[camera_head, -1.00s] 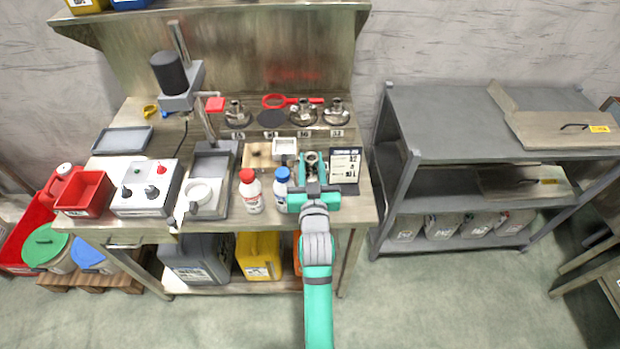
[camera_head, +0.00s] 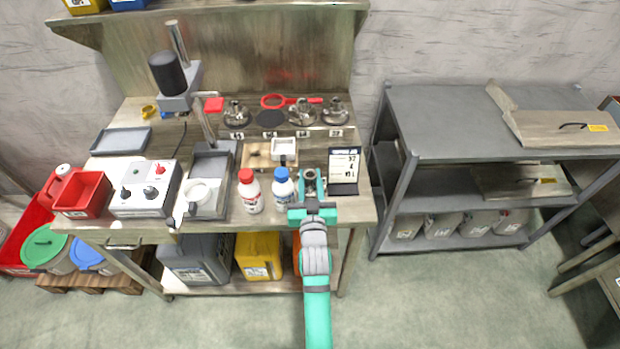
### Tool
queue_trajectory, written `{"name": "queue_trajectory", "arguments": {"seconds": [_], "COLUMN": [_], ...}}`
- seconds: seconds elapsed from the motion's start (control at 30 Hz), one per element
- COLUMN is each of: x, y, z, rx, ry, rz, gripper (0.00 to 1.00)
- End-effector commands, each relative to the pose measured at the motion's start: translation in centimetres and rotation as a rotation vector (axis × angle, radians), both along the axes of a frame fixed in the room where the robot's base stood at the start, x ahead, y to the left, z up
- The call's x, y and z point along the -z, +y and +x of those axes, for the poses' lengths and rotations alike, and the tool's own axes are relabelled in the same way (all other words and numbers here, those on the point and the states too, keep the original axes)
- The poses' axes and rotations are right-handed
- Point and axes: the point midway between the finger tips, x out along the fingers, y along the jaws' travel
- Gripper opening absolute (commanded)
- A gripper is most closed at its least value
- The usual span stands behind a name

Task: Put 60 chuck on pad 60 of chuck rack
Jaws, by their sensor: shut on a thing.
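My gripper (camera_head: 312,190) is at the front right of the workbench, shut on a small metallic chuck (camera_head: 311,177). The fingers hide part of this chuck, and no number is readable on it. The chuck rack (camera_head: 253,134) runs along the back of the bench, farther from me and to the left of my gripper. Metal chucks stand on it at the left (camera_head: 236,112), right of the middle (camera_head: 302,113) and right (camera_head: 335,111). Between the first two is a bare dark round pad (camera_head: 270,118). The labels along its front are too small to read surely.
A white bottle with a blue cap (camera_head: 282,190) stands close left of my gripper, beside a red-capped one (camera_head: 249,192). A sign board (camera_head: 344,168) stands close right. A wooden block (camera_head: 256,153), white box (camera_head: 284,149) and red ring tool (camera_head: 290,101) are behind.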

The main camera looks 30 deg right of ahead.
Motion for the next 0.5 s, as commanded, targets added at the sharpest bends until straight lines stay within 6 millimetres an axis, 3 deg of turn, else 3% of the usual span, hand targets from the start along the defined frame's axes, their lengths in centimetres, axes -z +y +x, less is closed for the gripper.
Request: {"name": "queue_trajectory", "arguments": {"seconds": [0.1, 0.13, 0.5], "x": [0.06, 0.23, -0.08], "y": [0.0, 0.0, 0.0], "z": [0.02, 0.0, 0.01], "rx": [0.0, 0.0, 0.0], "ry": [-0.003, 0.0, -0.001], "rz": [-0.002, 0.0, -0.001], "gripper": [0.0, 0.35, 0.36]}}
